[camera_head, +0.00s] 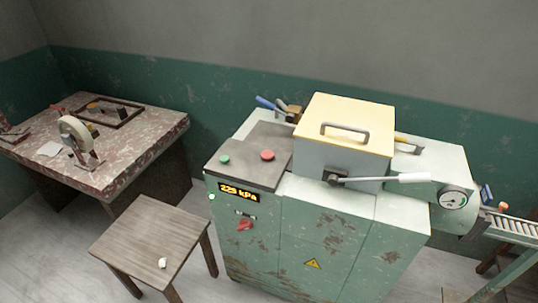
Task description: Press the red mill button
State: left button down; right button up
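The red mill button (267,155) is a round button on the dark sloped panel (245,172) at the left of the green mill (325,240). A green button (224,159) sits to its left on the same panel. Below the panel, a yellow display (238,192) appears to read 229 kPa. A red switch or handle (244,225) is on the front under the display. Neither of my grippers shows in this view, and nothing touches the red button.
A yellow-lidded box (348,122) with a handle and a white-gripped lever (390,179) stands right of the panel. A wooden stool (150,236) with a small white lump (162,263) stands in front at left. A cluttered red table (125,150) is behind it.

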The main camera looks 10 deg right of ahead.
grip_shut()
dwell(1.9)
